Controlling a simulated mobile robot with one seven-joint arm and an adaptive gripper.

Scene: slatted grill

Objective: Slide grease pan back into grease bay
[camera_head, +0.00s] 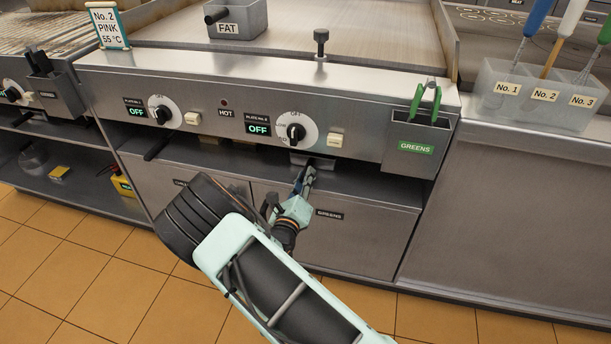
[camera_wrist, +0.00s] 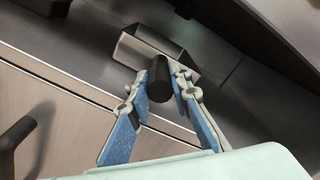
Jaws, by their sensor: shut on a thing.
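The grease pan (camera_head: 318,161) is a small grey metal box with a black cylindrical handle. In the head view its front sits just under the control panel, at the dark slot of the grease bay; the rest is hidden beneath the panel. In the wrist view the pan (camera_wrist: 150,52) lies ahead of my gripper, at the edge of the shelf. My gripper (camera_head: 307,176) is in front of the pan, its blue-padded fingers (camera_wrist: 161,76) on both sides of the black handle (camera_wrist: 160,84), shut on it. How deep the pan sits is hidden.
The control panel (camera_head: 225,135) overhangs above my gripper, with a GREENS holder (camera_head: 415,140) on its right. Cabinet doors (camera_head: 345,232) are below. Another black bar handle (camera_head: 157,147) sticks out at the left. Open tiled floor (camera_head: 75,290) lies in front.

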